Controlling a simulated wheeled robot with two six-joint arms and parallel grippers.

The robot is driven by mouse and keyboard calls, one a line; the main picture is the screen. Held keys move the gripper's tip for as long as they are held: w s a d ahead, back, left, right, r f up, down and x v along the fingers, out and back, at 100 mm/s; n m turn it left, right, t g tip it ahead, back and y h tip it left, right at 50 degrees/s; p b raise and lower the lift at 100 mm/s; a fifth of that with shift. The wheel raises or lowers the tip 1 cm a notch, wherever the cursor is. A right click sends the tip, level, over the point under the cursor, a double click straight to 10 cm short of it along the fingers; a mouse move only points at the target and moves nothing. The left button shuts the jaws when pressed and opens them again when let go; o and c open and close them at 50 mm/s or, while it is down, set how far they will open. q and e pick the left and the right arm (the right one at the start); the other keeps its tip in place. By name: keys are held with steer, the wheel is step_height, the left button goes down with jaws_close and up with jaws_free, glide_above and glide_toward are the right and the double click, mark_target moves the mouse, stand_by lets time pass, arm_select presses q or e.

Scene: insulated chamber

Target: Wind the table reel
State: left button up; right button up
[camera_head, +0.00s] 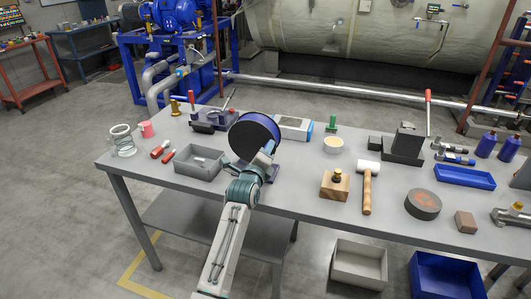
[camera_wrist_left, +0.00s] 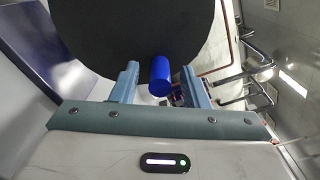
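A blue cylindrical handle (camera_wrist_left: 160,76) sticks out from the face towards the camera. My left gripper (camera_head: 268,148) is at the lower right of the reel. In the left wrist view its fingers (camera_wrist_left: 162,82) stand open on either side of the handle, with a gap showing at both sides. My right gripper is not in view.
A grey tray (camera_head: 200,163) stands left of the reel on the table (camera_head: 300,185). A wooden block (camera_head: 335,187), a mallet (camera_head: 367,187) and a dark disc (camera_head: 422,204) lie to the right. A vice (camera_head: 214,120) stands behind. Bins (camera_head: 359,264) sit below the table.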

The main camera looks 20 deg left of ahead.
arm_select(q)
steer(key=shift+s+f, duration=0.1)
steer(key=shift+s, duration=0.15)
steer(key=s+b, duration=0.2)
steer(key=s, duration=0.8)
steer(key=shift+s+a, duration=0.15)
steer(key=shift+a, duration=0.05)
